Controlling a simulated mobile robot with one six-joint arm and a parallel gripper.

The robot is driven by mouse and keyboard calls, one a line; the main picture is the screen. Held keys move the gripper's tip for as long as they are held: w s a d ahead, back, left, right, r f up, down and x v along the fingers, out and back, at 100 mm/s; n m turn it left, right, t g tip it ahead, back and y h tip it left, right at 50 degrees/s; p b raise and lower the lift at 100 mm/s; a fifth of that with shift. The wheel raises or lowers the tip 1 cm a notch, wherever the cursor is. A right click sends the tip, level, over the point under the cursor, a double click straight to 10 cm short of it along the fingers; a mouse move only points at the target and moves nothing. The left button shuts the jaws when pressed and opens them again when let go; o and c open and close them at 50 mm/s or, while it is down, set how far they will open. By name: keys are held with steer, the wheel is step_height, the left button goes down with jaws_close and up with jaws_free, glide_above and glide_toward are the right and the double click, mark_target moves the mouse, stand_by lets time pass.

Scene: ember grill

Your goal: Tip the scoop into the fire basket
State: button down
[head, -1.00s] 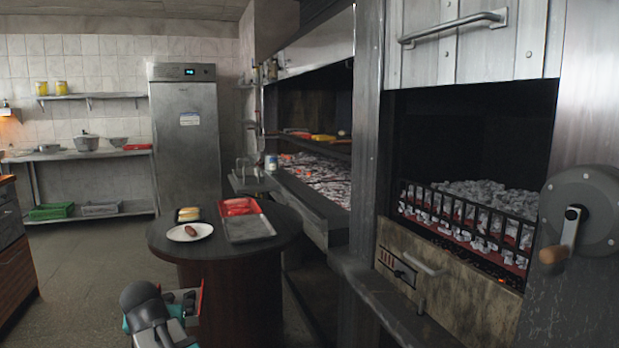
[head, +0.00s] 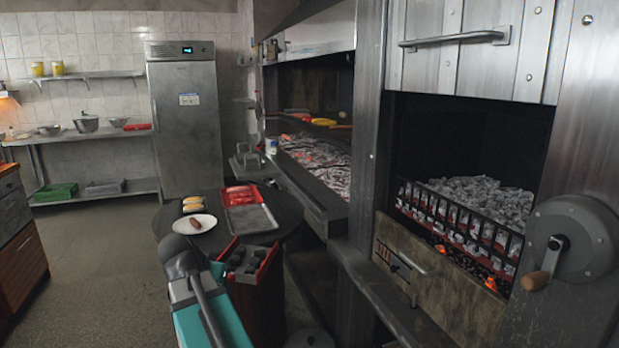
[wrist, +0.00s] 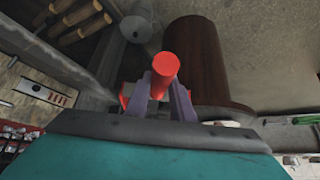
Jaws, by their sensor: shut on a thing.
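The scoop (head: 246,263) is a red tray with dark lumps in it, held roughly level in front of the round table in the head view. My gripper (wrist: 162,95) is shut on the scoop's red handle (wrist: 164,62) in the wrist view. The fire basket (head: 462,222) is a black barred basket inside the open grill at the right, filled with ash-grey coals and glowing red at its front. The scoop is well to the left of the basket, apart from it and lower in the picture. My arm hides part of the scoop.
A dark round table (head: 293,222) stands behind the scoop, with a white plate (head: 195,224) and a metal tray (head: 250,218). A steel pillar (head: 366,150) and the grill's front panel (head: 420,290) lie between scoop and basket. A crank wheel (head: 575,240) juts out at right.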

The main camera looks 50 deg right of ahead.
steer(key=s+d+r+m+g+p, duration=0.2)
steer(key=s+d+r+m+p, duration=0.2)
steer(key=r, duration=0.5)
steer(key=s+d+r+m+g+p, duration=0.2)
steer(key=s+d+r+p, duration=0.3)
steer(key=s+r+p, duration=0.4)
steer(key=s+d+r+m+g+p, duration=0.3)
steer(key=s+d+r+m+p, duration=0.2)
steer(key=s+r+p, duration=0.2)
step_height(320, 180, up, 4)
steer(key=shift+d+f+m+p, duration=0.2)
steer(key=shift+d+m+p, duration=0.1)
steer(key=shift+p, duration=0.85)
steer(key=shift+s, duration=0.15)
